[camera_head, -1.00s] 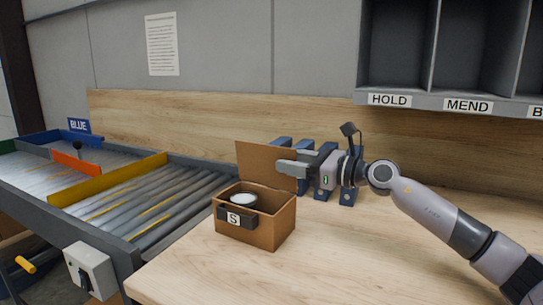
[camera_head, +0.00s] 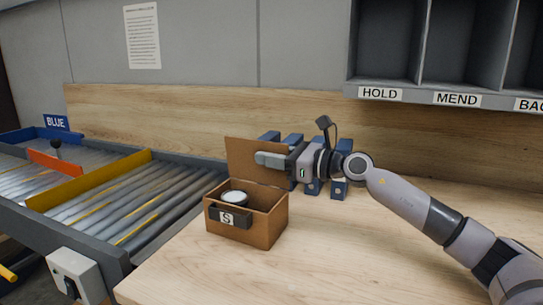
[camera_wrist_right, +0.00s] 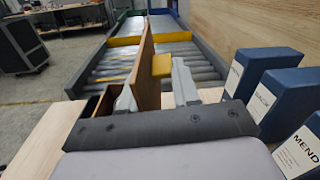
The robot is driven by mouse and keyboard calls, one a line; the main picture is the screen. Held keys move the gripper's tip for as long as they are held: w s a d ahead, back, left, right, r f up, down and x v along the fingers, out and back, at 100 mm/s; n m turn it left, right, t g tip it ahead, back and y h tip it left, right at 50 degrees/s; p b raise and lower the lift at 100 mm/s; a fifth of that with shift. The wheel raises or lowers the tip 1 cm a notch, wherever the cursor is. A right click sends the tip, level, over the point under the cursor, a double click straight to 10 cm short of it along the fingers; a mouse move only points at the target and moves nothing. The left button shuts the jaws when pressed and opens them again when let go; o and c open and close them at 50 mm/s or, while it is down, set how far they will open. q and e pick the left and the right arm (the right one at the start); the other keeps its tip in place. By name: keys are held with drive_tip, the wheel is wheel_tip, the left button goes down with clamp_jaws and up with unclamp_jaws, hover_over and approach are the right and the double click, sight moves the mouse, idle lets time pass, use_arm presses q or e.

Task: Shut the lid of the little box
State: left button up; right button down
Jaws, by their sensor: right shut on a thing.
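The little box (camera_head: 262,228) is a brown open-topped carton on the wooden table, with a dark front holder marked S. A round white-topped item (camera_head: 235,197) sits inside it. Its lid (camera_head: 240,155) stands upright at the back edge. My right gripper (camera_head: 272,160) comes in from the right and is shut on the lid's upper right part, one finger in front of it. In the right wrist view the lid (camera_wrist_right: 147,75) runs between the two fingers. The finger behind the lid is hidden in the head view. My left gripper is not in view.
Several blue labelled blocks (camera_wrist_right: 265,85) stand behind and beside my right gripper. A roller conveyor (camera_head: 150,205) with a yellow divider (camera_head: 95,178) lies to the left. Grey cubbies (camera_head: 455,45) hang above at right. The table right of the box is clear.

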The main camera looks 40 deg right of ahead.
sight(263, 167)
drive_tip(key=shift+a+f+n, duration=0.1)
drive_tip(key=shift+a+n, duration=0.05)
drive_tip(key=shift+n, duration=0.15)
drive_tip(key=shift+s+a+f+n+b, duration=0.25)
drive_tip(key=shift+a+n+b, duration=0.35)
drive_tip(key=shift+n+b, duration=0.4)
drive_tip(key=shift+s+a+f+n+b, duration=0.1)
drive_tip(key=shift+s+a+n+b, duration=0.2)
drive_tip(key=shift+a+n+b, duration=0.5)
drive_tip(key=shift+s+a+f+n+b, duration=0.25)
drive_tip(key=shift+a+n+b, duration=0.15)
drive_tip(key=shift+n+b, duration=0.8)
drive_tip(key=shift+n, duration=0.3)
drive_tip(key=shift+r, duration=0.1)
drive_tip(key=c, duration=0.9)
unclamp_jaws()
